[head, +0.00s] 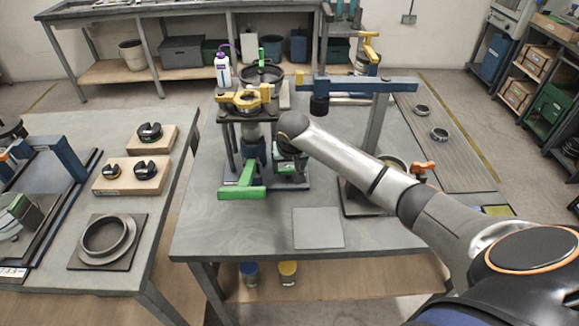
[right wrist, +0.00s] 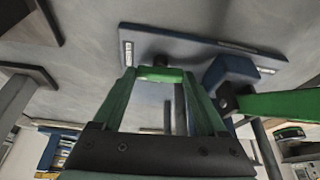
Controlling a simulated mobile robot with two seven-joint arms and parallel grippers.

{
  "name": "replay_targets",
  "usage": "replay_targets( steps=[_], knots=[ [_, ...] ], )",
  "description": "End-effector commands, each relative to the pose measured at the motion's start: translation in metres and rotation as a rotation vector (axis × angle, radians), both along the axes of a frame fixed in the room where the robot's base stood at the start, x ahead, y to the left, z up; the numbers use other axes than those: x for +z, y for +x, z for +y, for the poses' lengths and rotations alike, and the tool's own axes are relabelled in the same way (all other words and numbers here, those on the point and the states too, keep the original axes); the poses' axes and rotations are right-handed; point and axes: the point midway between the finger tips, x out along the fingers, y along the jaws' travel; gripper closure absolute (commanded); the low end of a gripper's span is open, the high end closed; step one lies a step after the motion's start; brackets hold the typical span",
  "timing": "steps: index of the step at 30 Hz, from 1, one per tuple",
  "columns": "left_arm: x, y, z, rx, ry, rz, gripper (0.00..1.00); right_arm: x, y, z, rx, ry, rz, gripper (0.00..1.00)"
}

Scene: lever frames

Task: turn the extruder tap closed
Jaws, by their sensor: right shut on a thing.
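The extruder (head: 254,150) stands on a blue base plate on the middle table, with a yellow-topped upper part. A green bar (head: 242,193) sticks out at its lower front and also shows at the right of the right wrist view (right wrist: 285,104), beside a blue block. My right gripper (head: 292,168) is just right of the extruder's lower body. In the right wrist view its green fingers (right wrist: 160,76) converge on a small dark-and-green piece, seemingly the tap handle (right wrist: 154,60). The fingers hide most of it, so its angle is unclear. My left gripper is out of view.
A grey square plate (head: 318,228) lies in front of the extruder. A blue beam on a post (head: 375,130) stands to the right. A white bottle (head: 223,70) is behind.

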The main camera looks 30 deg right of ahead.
Motion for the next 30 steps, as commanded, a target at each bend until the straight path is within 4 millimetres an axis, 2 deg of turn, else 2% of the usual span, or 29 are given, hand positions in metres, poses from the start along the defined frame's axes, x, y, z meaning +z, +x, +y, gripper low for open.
replay_targets(
  steps=[9, 23, 24, 30],
  knots=[
    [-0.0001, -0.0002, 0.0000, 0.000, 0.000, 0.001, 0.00, 0.0010, 0.0011, 0.0005, -0.096, 0.001, -0.002, 0.81],
    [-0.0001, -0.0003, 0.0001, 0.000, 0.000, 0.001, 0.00, 0.0010, 0.0010, 0.0003, -0.110, 0.001, -0.002, 0.81],
    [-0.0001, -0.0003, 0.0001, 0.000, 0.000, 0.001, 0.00, 0.0010, 0.0010, 0.0003, -0.110, 0.001, -0.002, 0.23],
    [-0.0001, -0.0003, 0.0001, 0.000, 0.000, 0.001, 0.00, 0.0006, 0.0009, 0.0004, -0.107, 0.001, 0.000, 0.00]
  ],
)
